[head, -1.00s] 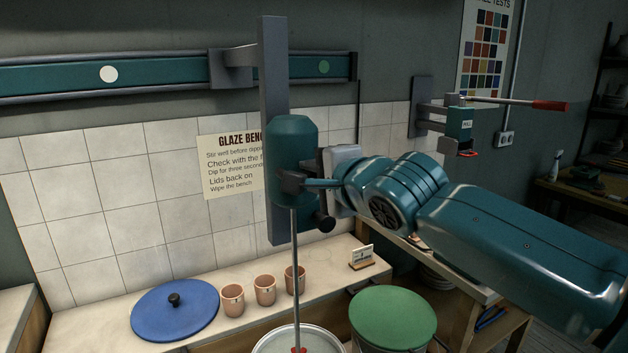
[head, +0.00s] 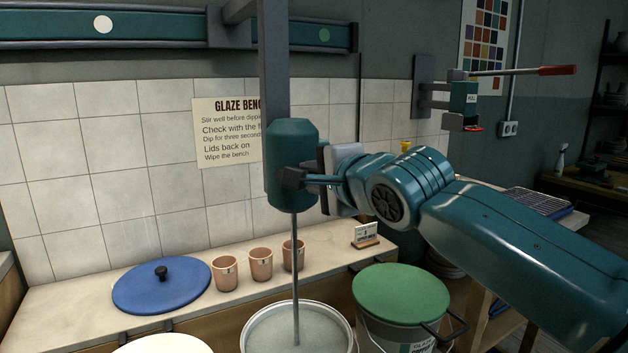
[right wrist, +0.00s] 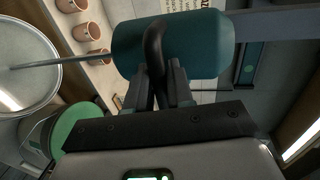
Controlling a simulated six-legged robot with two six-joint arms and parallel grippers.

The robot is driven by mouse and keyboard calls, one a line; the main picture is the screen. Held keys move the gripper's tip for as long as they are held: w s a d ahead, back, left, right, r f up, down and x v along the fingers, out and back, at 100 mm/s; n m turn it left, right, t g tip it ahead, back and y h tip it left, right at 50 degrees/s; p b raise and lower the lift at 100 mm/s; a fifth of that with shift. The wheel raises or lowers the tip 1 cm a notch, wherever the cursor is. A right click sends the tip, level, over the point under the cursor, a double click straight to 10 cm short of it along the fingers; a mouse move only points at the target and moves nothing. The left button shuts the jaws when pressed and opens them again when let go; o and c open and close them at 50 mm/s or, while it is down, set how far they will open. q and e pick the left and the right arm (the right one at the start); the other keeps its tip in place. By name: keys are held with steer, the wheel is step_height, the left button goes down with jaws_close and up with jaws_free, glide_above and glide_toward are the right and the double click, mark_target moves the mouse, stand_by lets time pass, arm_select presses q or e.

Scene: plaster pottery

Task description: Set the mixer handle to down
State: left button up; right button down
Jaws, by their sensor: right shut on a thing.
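The mixer's teal motor head (head: 291,150) hangs on a grey upright post (head: 275,70). Its thin shaft (head: 295,260) runs down into an open bucket (head: 251,333) of pale grey glaze, and its lower end is hidden in the glaze. The dark mixer handle (right wrist: 153,45) curves out from the motor head in the right wrist view. My right gripper (right wrist: 160,85) is shut on this handle; in the head view the gripper (head: 303,180) reaches it from the right, beside the motor head. My left gripper is not in view.
A green-lidded bucket (head: 400,295) stands right of the open one. A blue lid (head: 160,290) and three clay cups (head: 261,264) rest on the bench behind. A small sign card (head: 365,234) stands at the bench's right. A wall bracket (head: 425,90) is further right.

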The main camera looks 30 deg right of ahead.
steer(key=shift+a+f, duration=0.1)
steer(key=shift+f, duration=0.3)
steer(key=c, duration=1.2)
jaws_free()
steer(key=shift+o, duration=0.2)
steer(key=shift+r, duration=0.1)
steer(key=shift+s, duration=0.1)
steer(key=v, duration=1.6)
steer(key=shift+b, duration=0.35)
